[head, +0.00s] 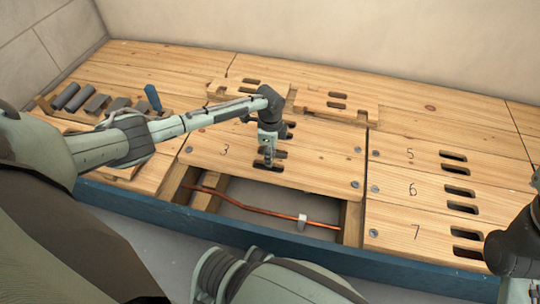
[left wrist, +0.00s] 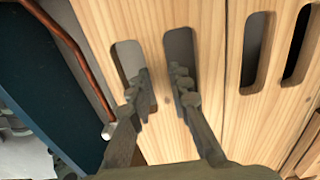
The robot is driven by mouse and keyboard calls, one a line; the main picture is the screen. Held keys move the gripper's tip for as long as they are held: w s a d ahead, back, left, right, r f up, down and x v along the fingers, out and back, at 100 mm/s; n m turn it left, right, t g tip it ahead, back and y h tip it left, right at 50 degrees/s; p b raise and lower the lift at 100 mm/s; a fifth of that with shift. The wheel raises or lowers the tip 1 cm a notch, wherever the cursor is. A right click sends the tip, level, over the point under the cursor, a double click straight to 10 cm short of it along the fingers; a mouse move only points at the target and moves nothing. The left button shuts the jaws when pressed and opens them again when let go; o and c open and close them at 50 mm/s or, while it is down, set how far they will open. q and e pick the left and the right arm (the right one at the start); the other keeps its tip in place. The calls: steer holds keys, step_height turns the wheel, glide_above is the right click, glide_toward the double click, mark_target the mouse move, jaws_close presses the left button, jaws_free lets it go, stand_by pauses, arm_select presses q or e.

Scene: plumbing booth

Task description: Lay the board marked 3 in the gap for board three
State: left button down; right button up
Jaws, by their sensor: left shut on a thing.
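The board marked 3 (head: 315,173) is a pale wood plank with two slots, on the far side of the open floor gap (head: 265,215). It looks about level with the boards around it; I cannot tell whether it fully rests. My left gripper (head: 267,163) is shut on the strip between its slots. The left wrist view shows the two fingers (left wrist: 162,92) reaching into the slots, one on each side of the strip of the board (left wrist: 158,130). Part of my right arm shows at the right edge; its fingers are not clear.
A copper pipe (head: 255,208) with a pale clip (head: 302,221) runs through the gap between wooden joists (head: 352,222). Boards 5 (head: 395,153), 6 (head: 390,187) and 7 (head: 393,228) lie to the right. Loose boards (head: 330,101) lie behind. Tools lie at the left, including a blue-handled one (head: 153,97).

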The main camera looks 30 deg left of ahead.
arm_select(q)
steer(key=c, duration=1.3)
jaws_free()
steer(key=shift+c, duration=0.2)
steer(key=shift+f, duration=0.1)
step_height(320, 180, up, 12)
